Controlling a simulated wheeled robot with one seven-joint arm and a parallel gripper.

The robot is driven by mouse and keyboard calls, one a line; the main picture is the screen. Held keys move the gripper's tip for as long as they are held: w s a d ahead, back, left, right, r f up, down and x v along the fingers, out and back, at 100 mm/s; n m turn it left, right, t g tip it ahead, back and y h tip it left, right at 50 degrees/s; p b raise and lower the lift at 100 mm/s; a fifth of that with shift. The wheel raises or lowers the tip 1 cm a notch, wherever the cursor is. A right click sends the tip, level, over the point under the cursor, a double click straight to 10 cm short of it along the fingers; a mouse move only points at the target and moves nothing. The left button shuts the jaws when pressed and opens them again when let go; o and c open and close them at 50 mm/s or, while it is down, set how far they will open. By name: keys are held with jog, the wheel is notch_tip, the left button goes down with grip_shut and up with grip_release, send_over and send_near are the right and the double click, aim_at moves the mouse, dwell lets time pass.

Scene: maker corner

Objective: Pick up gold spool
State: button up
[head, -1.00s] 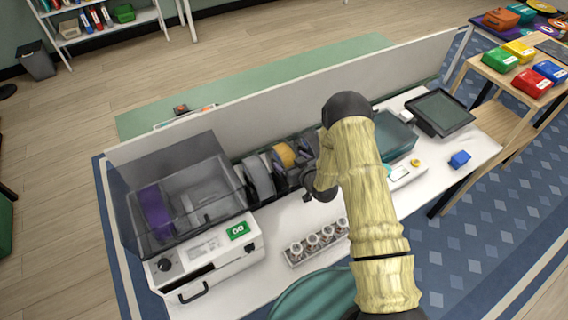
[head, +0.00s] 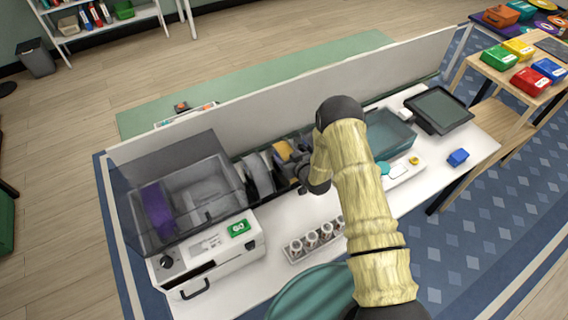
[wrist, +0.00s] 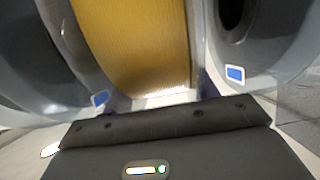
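The gold spool (head: 283,151) stands on edge in a row of spools at the back of the white bench, against the low partition. In the wrist view the gold winding (wrist: 140,45) fills the upper middle, close up, with grey rounded flanges on both sides bearing small blue labels. My gripper (head: 303,172) is at the front right of the gold spool, partly hidden by my own arm. Its dark body crosses the bottom of the wrist view. The fingertips cannot be made out, and no hold on the spool is visible.
Grey spools (head: 260,174) stand beside the gold one. Left of them is a machine (head: 205,255) with a clear lid and a purple spool inside. A rack of small jars (head: 312,241) stands in front. A teal bin (head: 390,135) and tablet (head: 438,109) are at the right.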

grip_shut()
jog(key=shift+w+r, duration=0.1)
jog(key=shift+r, duration=0.05)
jog(key=shift+r+b, duration=0.3)
jog(key=shift+r, duration=0.25)
notch_tip(320, 180, up, 9)
jog(key=b, duration=0.3)
dwell(0.4)
